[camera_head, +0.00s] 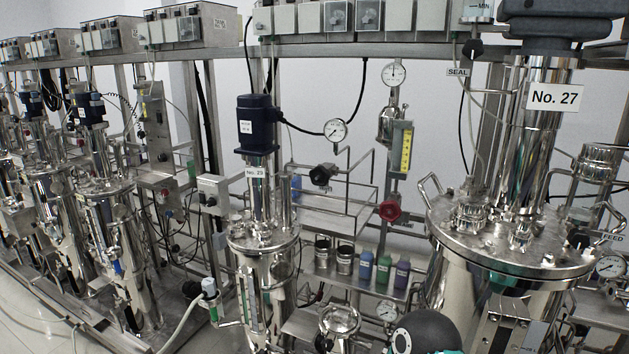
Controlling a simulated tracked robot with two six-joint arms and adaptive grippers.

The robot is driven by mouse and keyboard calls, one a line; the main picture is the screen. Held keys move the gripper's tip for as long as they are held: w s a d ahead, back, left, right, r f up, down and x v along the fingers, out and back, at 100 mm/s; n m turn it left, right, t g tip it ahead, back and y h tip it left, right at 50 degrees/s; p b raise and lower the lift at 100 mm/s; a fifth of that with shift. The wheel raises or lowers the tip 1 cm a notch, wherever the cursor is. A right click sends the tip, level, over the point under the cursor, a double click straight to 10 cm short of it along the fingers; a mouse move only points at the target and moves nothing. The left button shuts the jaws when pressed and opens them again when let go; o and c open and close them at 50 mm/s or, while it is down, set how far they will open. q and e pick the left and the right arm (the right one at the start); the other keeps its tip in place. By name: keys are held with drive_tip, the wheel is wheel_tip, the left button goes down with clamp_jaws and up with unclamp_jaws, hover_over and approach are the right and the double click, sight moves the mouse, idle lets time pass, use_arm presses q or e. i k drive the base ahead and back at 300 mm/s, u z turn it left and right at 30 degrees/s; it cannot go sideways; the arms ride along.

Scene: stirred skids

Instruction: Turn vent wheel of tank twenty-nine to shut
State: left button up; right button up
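Tank twenty-nine (264,246) is a narrow steel vessel left of centre, with a dark blue motor on top and a "No. 29" label. A black knob or wheel (321,174) sits on the pipework to its right, below a round gauge. A red wheel (390,210) sits farther right, below a yellow-faced level scale. No readable vent tag shows on either, so I cannot tell which is the vent wheel, or whether it is open or shut. Neither of my grippers is in view.
A larger tank marked No. 27 (518,244) fills the right side. Blue, green and purple bottles (383,272) and steel cups stand on a low shelf between the tanks. More tanks (113,235) line the left. A pale hose (186,322) runs low at tank twenty-nine's left.

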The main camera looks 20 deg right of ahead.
sight(324, 175)
drive_tip(key=z, duration=0.1)
drive_tip(key=i, duration=0.9)
drive_tip(key=u, duration=0.1)
